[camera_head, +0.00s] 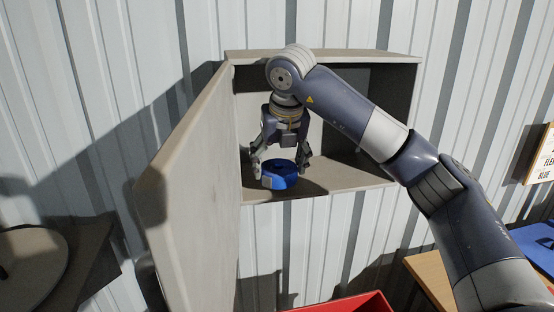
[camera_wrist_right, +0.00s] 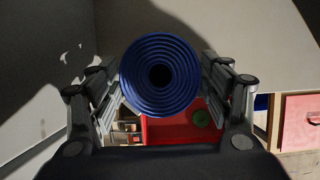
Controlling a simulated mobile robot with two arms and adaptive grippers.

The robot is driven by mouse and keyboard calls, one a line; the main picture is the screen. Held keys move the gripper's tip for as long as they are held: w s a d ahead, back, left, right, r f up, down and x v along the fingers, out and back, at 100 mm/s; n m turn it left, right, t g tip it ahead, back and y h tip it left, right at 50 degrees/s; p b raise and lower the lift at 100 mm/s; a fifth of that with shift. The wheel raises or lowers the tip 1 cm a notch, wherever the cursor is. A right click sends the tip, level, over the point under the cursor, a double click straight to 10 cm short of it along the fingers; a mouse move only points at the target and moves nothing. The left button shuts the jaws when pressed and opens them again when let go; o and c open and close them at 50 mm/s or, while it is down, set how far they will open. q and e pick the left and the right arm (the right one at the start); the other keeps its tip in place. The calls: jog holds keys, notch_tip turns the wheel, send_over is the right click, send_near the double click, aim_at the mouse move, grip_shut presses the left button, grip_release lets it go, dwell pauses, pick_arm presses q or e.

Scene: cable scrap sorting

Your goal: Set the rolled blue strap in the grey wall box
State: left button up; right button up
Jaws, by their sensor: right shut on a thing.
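The rolled blue strap (camera_head: 280,175) is a round coil. My right gripper (camera_head: 280,167) is shut on it, with one finger on each side, and points down at the open front of the grey wall box (camera_head: 345,180). The strap overlaps the front edge of the box floor in the head view; I cannot tell whether it touches the floor. The box door (camera_head: 190,180) stands open on the left. In the right wrist view the strap (camera_wrist_right: 160,75) shows its rings end-on between the fingers. My left gripper is not in view.
A red crate (camera_head: 345,303) stands below the box; in the right wrist view a green coil (camera_wrist_right: 202,118) lies in it. A wooden table (camera_head: 430,280) with a blue item (camera_head: 536,245) is at right. A dark shelf (camera_head: 85,255) is at left. The box interior beside the strap looks clear.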

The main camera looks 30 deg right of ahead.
aim_at(277, 163)
jog(key=shift+w+d+p, duration=0.1)
jog(key=shift+w+p, duration=0.2)
jog(key=shift+w, duration=0.05)
jog(key=shift+c, duration=0.2)
jog(key=shift+w+d+f+p, duration=0.2)
jog(key=shift+w+f+p, duration=0.5)
jog(key=shift+w+f, duration=0.05)
jog(key=shift+o, duration=0.2)
jog(key=shift+w+f, duration=0.35)
jog(key=shift+f, duration=0.05)
jog(key=shift+s+f, duration=0.1)
jog(key=shift+c, duration=0.2)
jog(key=o, duration=1.2)
